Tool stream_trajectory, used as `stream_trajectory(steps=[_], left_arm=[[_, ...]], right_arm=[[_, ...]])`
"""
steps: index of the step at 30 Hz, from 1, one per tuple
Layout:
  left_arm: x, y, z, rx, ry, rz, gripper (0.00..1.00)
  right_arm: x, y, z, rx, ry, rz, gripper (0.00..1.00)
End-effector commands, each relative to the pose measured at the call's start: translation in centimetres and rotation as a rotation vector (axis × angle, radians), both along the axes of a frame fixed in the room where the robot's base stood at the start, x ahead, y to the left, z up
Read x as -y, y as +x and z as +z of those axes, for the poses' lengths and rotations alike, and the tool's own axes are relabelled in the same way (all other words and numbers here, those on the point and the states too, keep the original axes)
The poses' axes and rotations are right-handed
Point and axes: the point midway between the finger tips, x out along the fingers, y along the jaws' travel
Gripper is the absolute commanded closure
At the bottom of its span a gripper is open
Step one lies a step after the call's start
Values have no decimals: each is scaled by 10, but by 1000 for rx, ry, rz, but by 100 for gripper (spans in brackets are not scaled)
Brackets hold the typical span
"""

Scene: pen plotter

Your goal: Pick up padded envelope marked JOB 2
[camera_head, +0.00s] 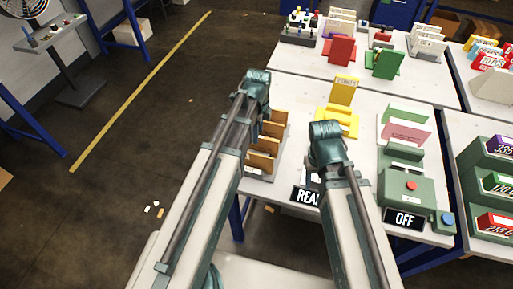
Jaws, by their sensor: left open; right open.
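Several brown padded envelopes (265,145) stand on edge in a white rack (262,175) at the near left of the middle table. Any writing on them, such as JOB 2, is too small or turned away to read. My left arm comes up from the bottom and partly covers the rack's left side. Its teal far end shows above and left of the envelopes. My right arm ends in a teal joint to the right of the rack, apart from the envelopes in the picture. The fingers of both grippers are hidden behind the arms.
More tables adjoin behind and right. The floor at left is mostly open.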

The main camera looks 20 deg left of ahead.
Motion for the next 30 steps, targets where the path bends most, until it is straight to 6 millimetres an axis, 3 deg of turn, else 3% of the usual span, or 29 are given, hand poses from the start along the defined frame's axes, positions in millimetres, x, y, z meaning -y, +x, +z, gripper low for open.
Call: stream_trajectory(steps=[5, 18, 26, 30], left_arm=[[-1, -1, -5, 0, 0, 0, 49], [-4, -5, -52, 0, 0, 0, 49], [-4, -5, -51, 0, 0, 0, 49], [-4, -5, -51, 0, 0, 0, 70]], right_arm=[[0, 0, -5, 0, 0, 0, 50], [0, 0, -52, 0, 0, 0, 50], [0, 0, -51, 0, 0, 0, 50], [0, 0, -51, 0, 0, 0, 50]])
